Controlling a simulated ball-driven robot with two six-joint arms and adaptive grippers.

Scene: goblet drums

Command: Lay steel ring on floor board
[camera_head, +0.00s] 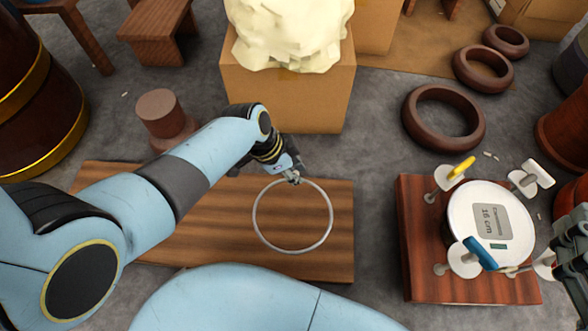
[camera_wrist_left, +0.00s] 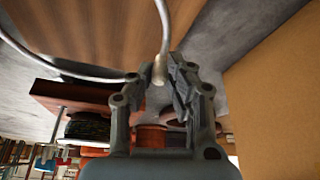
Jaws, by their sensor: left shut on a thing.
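The steel ring (camera_head: 332,218) is a thin, pale metal hoop. In the head view it shows over the right part of the brown wooden floor board (camera_head: 200,240). My left gripper (camera_head: 292,179) is shut on the ring's far edge. In the left wrist view the gripper (camera_wrist_left: 165,78) pinches the ring (camera_wrist_left: 75,72), with the board's wood grain (camera_wrist_left: 110,30) behind it. I cannot tell whether the ring touches the board. Part of my right gripper (camera_head: 570,240) shows at the right edge; its fingertips are unclear.
A cardboard box (camera_head: 285,95) with a pale lumpy mass (camera_head: 287,30) stands behind the board. To the right, a reddish wooden board (camera_head: 430,275) holds a round drum labelled 16 cm (camera_head: 490,222) with clamps around it. Several brown rings, one large (camera_head: 444,145), lie at back right.

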